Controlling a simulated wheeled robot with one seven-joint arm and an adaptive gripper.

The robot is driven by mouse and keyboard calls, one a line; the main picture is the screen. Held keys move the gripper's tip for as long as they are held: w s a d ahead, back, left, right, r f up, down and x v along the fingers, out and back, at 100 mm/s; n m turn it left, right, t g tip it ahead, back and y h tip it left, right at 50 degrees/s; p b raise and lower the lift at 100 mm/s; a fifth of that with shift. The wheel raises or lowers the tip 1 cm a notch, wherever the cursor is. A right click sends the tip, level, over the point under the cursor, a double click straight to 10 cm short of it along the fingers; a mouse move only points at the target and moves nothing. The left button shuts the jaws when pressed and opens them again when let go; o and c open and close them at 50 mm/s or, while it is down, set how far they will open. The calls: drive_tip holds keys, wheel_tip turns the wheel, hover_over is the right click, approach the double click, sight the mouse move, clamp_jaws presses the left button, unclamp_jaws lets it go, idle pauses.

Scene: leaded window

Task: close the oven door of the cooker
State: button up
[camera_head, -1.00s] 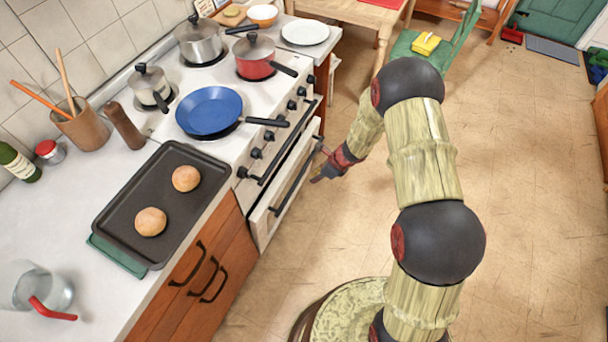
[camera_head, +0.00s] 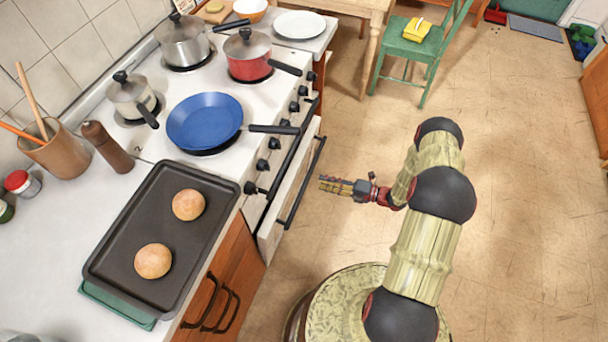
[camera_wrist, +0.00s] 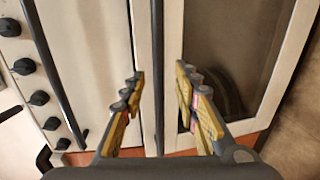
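The cooker's white oven door (camera_head: 272,232) stands below the row of knobs, with a long dark handle (camera_head: 304,182) across it. It looks slightly ajar, but the exact angle is hard to tell. My gripper (camera_head: 322,183) is in front of the door, to the right of the handle in the head view, with its fingers pointing at the door. In the wrist view, the yellow-padded fingers (camera_wrist: 157,92) are apart and empty. The dark handle (camera_wrist: 157,45) runs upright in the picture between them, beyond the tips. The door's dark glass (camera_wrist: 232,50) shows to the right.
A blue frying pan (camera_head: 204,120), a red pot (camera_head: 249,62) and two steel pots stand on the hob. A baking tray (camera_head: 215,190) with two buns lies on the counter. A green chair (camera_head: 415,48) stands farther back.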

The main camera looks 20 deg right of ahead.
sight(308, 177)
drive_tip(key=shift+b+x, duration=1.2)
drive_tip(key=shift+x, duration=2.75)
drive_tip(key=shift+r, duration=0.1)
drive_tip(key=shift+c, duration=1.3)
clamp_jaws()
